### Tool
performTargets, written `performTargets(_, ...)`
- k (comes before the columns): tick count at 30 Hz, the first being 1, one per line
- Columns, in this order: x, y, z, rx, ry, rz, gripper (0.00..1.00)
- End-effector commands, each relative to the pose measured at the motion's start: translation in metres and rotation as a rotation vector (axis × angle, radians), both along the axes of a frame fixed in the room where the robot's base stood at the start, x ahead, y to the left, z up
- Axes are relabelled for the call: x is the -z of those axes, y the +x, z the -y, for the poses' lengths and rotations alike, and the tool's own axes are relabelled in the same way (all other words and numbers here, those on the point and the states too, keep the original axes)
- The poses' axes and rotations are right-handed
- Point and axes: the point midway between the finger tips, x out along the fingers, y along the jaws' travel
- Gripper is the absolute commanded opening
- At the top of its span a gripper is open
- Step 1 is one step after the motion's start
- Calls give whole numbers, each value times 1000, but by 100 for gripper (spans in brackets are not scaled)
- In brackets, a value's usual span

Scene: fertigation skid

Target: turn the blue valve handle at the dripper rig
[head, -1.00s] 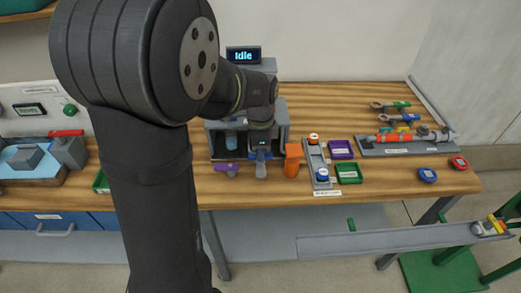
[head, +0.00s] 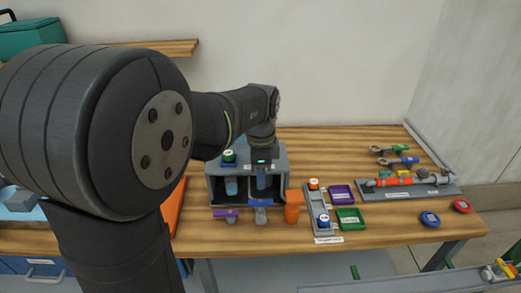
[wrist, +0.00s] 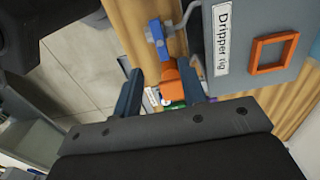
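The dripper rig (head: 213,188) is a grey box on the wooden bench, and its label (wrist: 222,38) shows in the wrist view. The blue valve handle (head: 260,203) is at the rig's front, its bar lying crosswise in the head view. It also shows in the wrist view (wrist: 156,30), beyond the fingertips. My gripper (wrist: 160,90) is open and empty, apart from the blue handle.
Right of the rig are a grey tray (head: 313,226), a purple bin (head: 341,194) and a green bin (head: 350,219). A pipe assembly (head: 400,183) lies further right, with blue (head: 430,219) and red (head: 461,206) round devices. The bench front right is mostly clear.

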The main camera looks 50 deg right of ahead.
Motion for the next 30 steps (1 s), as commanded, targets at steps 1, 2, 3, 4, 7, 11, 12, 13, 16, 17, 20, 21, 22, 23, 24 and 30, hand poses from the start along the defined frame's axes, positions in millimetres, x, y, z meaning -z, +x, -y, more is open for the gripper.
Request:
performTargets(1,-14,0,1,0,-4,3,38)
performTargets(2,-21,0,1,0,-5,2,38)
performTargets(3,-30,0,1,0,-5,2,38)
performTargets(4,-37,0,1,0,-4,2,38)
performTargets(7,-56,0,1,0,-4,2,38)
performTargets(11,-73,0,0,0,-2,1,38)
performTargets(12,-77,0,0,0,-2,1,38)
performTargets(13,-79,0,0,0,-1,1,38)
performTargets(16,-83,0,0,0,0,0,38)
performTargets(17,-84,0,0,0,0,0,38)
performTargets(20,-84,0,0,0,0,0,38)
performTargets(21,-84,0,0,0,0,0,38)
performTargets(22,-84,0,0,0,0,0,38)
performTargets(23,-84,0,0,0,0,0,38)
performTargets(24,-84,0,0,0,0,0,38)
performTargets(30,-84,0,0,0,0,0,38)
